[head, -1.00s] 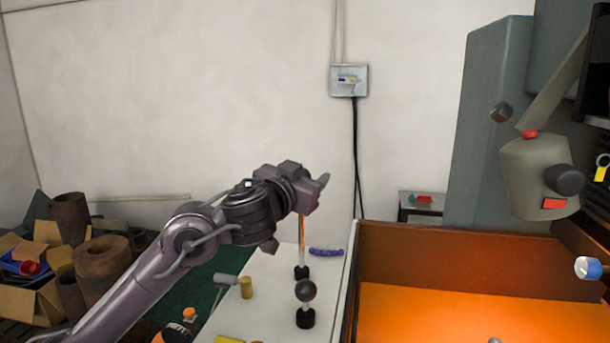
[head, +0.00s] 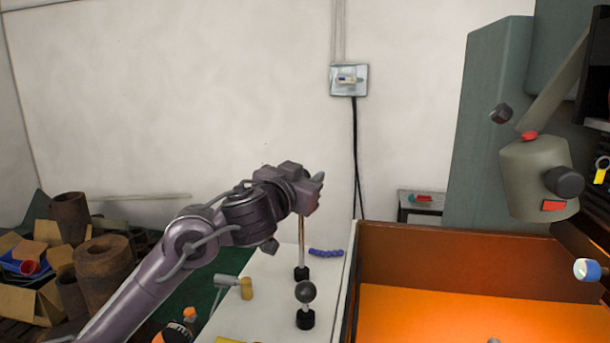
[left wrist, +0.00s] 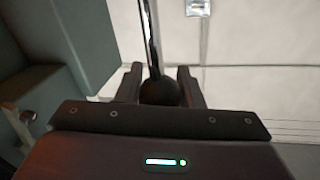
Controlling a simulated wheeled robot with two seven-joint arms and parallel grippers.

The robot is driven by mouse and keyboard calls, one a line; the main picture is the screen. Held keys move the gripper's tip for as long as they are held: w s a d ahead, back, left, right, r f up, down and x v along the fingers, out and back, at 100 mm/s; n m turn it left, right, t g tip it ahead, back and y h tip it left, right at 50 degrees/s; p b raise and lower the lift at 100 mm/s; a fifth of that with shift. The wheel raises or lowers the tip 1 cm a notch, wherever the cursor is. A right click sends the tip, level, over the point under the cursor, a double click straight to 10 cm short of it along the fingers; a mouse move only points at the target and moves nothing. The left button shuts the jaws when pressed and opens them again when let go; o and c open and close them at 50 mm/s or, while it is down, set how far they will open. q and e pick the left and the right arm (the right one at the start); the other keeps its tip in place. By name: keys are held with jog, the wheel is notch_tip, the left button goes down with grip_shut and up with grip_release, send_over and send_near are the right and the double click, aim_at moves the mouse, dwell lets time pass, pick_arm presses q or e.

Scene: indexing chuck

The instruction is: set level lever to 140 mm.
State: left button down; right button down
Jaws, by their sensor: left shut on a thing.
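My left gripper (head: 317,186) is at the top of a tall thin lever rod (head: 302,238), which rises from a dark base (head: 301,273) on the white surface. In the left wrist view a dark round knob (left wrist: 160,92) sits between the two fingers, with the thin rod (left wrist: 151,40) running away from it. The gripper is shut on this knob. A second, shorter lever with a dark ball knob (head: 306,291) stands nearer, clear of the gripper. No millimetre scale is readable, so the lever's setting cannot be told. My right gripper is not in view.
An orange-lit tray with a brown wall (head: 450,255) lies right of the levers. A hammer (head: 236,283) and a blue segmented piece (head: 326,253) lie on the white surface (head: 265,310). A grey-green machine (head: 495,150) stands at the right. Crates and rusty pipes are at left.

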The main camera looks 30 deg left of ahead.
pick_arm(q)
jog(key=shift+r, duration=0.1)
jog(key=c, duration=1)
grip_release()
jog(key=shift+s, duration=0.1)
jog(key=s, duration=0.7)
jog(key=shift+s+d, duration=0.2)
jog(key=shift+s, duration=0.1)
